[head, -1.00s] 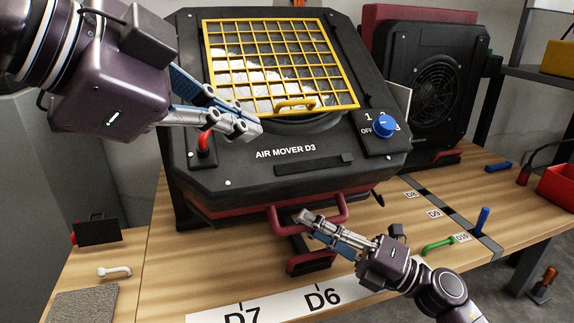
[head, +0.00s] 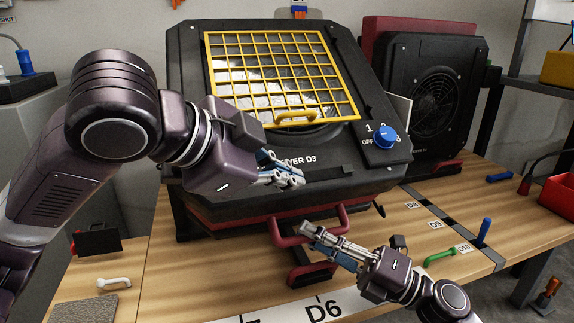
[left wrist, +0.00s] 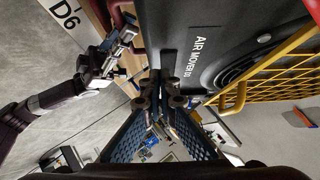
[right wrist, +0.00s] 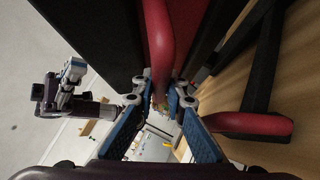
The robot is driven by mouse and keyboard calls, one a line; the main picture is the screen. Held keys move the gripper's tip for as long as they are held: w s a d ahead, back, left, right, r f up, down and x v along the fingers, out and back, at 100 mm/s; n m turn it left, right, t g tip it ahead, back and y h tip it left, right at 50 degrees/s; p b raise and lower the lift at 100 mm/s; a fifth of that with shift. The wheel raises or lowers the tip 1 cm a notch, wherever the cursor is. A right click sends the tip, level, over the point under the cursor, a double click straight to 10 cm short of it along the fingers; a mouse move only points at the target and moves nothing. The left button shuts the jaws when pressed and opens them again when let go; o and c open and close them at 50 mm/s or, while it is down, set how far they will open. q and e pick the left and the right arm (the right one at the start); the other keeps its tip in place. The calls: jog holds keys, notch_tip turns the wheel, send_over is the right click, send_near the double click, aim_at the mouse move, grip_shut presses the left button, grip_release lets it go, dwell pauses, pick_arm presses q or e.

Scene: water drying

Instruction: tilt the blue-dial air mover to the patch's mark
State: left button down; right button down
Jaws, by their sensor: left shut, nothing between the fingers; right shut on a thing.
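The black air mover marked D3 (head: 345,178) stands tilted on the bench, with a blue dial (head: 385,137) at its right and a yellow grille (head: 280,70) on its face. A red bar handle (head: 283,240) sticks out at its front. My right gripper (head: 311,231) is shut on this handle; the handle (right wrist: 158,45) runs between the fingers in the right wrist view. My left gripper (head: 298,178) is shut and empty in front of the mover's label, partly hiding it. A white strip marked D6 (head: 345,298) lies at the bench's front. I cannot tell which mark is the patch's.
A second black fan unit (head: 425,90) stands behind at the right. The bench's right part carries tags D8, D9 and D10 (head: 463,248), a green handle (head: 440,257) and a blue peg (head: 484,230). A white handle (head: 114,282) and grey mat (head: 85,308) lie at the left.

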pick_arm(q)
jog(key=shift+w+f, duration=0.1)
jog(key=shift+f, duration=0.1)
jog(key=shift+w+a+f, duration=0.1)
jog(key=shift+a+f, duration=0.1)
jog(key=shift+f, duration=0.8)
pick_arm(e)
jog(key=shift+a+r, duration=0.1)
jog(key=shift+r, duration=0.05)
jog(key=c, duration=1.9)
grip_release()
jog(key=shift+s+r, duration=0.1)
jog(key=shift+s, duration=0.05)
jog(key=shift+c, duration=0.2)
pick_arm(q)
jog(key=shift+d, duration=0.1)
